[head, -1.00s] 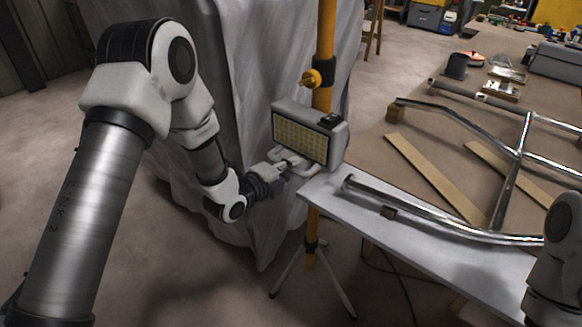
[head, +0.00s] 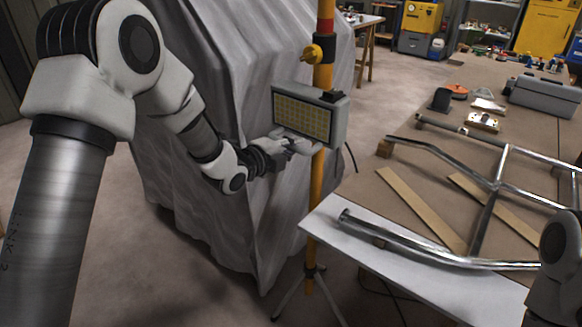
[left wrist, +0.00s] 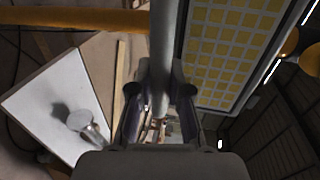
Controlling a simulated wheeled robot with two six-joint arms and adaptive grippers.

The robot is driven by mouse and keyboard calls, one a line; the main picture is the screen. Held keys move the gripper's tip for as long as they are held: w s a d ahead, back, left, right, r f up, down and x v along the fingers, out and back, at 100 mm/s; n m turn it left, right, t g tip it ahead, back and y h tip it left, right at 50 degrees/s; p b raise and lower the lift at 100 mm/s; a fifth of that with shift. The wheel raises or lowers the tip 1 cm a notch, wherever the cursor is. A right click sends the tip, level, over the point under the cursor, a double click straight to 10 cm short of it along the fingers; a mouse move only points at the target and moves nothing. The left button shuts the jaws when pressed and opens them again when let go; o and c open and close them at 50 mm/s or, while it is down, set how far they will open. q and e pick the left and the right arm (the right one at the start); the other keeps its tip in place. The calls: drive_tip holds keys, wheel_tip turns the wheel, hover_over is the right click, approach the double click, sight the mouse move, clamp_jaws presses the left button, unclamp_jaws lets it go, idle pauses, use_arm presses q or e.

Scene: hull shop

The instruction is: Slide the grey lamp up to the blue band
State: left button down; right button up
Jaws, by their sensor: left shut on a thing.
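The grey lamp (head: 311,115), a box with a yellow-celled panel, sits on an upright yellow pole (head: 316,195). A black collar with a yellow knob (head: 313,54) is on the pole just above it. My left gripper (head: 298,145) is at the lamp's underside, shut on its grey handle bar. In the left wrist view the bar (left wrist: 163,50) runs between the fingers, beside the lamp panel (left wrist: 232,45). A red band (head: 326,22) circles the pole above the collar. I see no blue band. My right gripper is out of view.
A grey draped sheet (head: 225,110) hangs over something large behind the pole. A white board (head: 370,245) juts from the workbench (head: 400,135) close to the pole, with a metal tube frame (head: 440,258) on it. Tripod legs (head: 322,292) stand below.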

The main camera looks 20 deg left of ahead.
use_arm(q)
wheel_tip(320, 180, up, 18)
drive_tip(key=p, duration=0.6)
drive_tip(key=c, duration=1.1)
unclamp_jaws()
drive_tip(key=v, duration=1.2)
drive_tip(key=shift+f, duration=0.1)
